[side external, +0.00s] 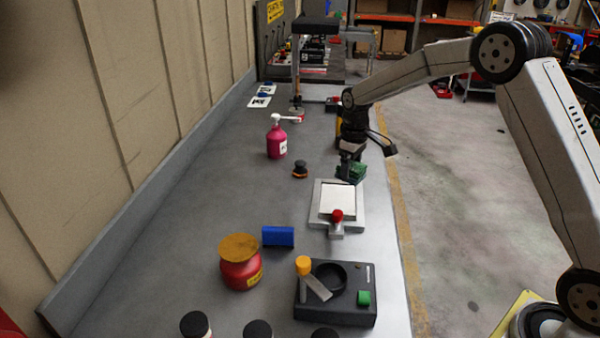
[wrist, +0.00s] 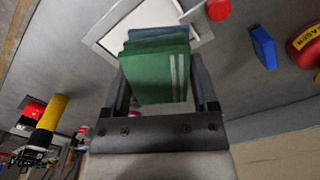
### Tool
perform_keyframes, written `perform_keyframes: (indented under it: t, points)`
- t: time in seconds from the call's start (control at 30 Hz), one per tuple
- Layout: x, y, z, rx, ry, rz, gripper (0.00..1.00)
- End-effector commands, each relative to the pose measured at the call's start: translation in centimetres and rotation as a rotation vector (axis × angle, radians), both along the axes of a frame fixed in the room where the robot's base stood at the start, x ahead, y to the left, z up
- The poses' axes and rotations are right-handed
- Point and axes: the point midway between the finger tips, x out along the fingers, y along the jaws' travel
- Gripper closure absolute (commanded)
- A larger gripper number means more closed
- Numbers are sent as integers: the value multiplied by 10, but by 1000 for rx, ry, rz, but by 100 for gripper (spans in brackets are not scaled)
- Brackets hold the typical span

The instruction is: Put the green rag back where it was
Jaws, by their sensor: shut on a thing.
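The green rag (wrist: 158,72) is a folded dark green block with two pale stripes at one end in the wrist view. It also shows in the side view (side external: 352,173), small and partly hidden by my gripper. My gripper (side external: 348,165) is shut on the rag, with one finger on each side of it in the wrist view (wrist: 160,95). The rag is at the far edge of the white-topped square plate (side external: 338,201). I cannot tell whether the rag touches the bench or hangs just above it.
A red-knobbed lever (side external: 337,216) is at the plate's near side. A black device (side external: 335,303) with a round well stands nearer. A blue block (side external: 278,236), red jar (side external: 240,270), pink pump bottle (side external: 276,140) and small black-and-orange object (side external: 300,170) stand left. The bench between them is clear.

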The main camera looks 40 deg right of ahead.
Motion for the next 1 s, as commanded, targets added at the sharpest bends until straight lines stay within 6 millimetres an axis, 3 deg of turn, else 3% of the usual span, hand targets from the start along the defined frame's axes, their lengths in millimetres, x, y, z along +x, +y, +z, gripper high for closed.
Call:
perform_keyframes:
  t: [0.47,1.0]
  points:
    - [-80,30,12,0,1,184,80]
    - [-186,57,9,0,7,389,80]
